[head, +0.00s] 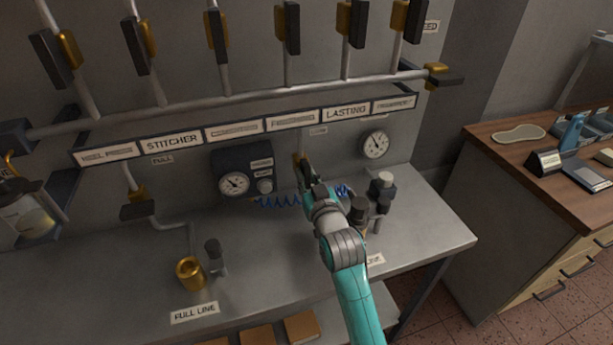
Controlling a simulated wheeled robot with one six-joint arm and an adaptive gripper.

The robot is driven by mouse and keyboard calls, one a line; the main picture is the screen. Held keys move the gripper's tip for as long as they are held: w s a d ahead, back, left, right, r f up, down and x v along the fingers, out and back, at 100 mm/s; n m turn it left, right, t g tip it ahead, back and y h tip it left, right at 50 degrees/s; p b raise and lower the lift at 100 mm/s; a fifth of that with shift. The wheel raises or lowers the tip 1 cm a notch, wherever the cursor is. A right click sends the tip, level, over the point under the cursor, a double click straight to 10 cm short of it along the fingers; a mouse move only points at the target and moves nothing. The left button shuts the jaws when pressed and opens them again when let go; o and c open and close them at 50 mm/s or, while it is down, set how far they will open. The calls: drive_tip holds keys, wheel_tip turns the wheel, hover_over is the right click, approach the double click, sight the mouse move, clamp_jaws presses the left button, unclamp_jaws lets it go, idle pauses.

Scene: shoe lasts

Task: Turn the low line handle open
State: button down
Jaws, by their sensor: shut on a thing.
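My gripper (304,177) reaches in from the lower right and is shut on this handle, close in front of the wall panel. The handle's exact angle cannot be told. A partly covered label (375,260) lies on the bench beside my arm.
A dark regulator box with a gauge (235,183) and a blue coiled hose (280,201) sit left of my gripper. Dark-capped fittings (381,187) stand close to its right. Another drop valve (137,205) hangs at left, above the FULL LINE label (194,313).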

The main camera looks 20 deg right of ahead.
drive_tip(key=c, duration=1.1)
unclamp_jaws()
drive_tip(key=s, duration=1.2)
drive_tip(key=shift+f, duration=0.1)
drive_tip(key=shift+g, duration=0.4)
drive_tip(key=s+f, duration=0.4)
drive_tip(key=s, duration=0.1)
drive_tip(key=s+f, duration=0.3)
drive_tip(key=shift+s, duration=0.25)
drive_tip(key=s+f, duration=0.1)
drive_tip(key=s, duration=1)
drive_tip(key=s+f+g, duration=0.1)
drive_tip(key=s+f, duration=0.1)
drive_tip(key=s, duration=0.9)
drive_tip(key=s+f+g, duration=0.1)
drive_tip(key=s, duration=1)
drive_tip(key=shift+s+f, duration=0.15)
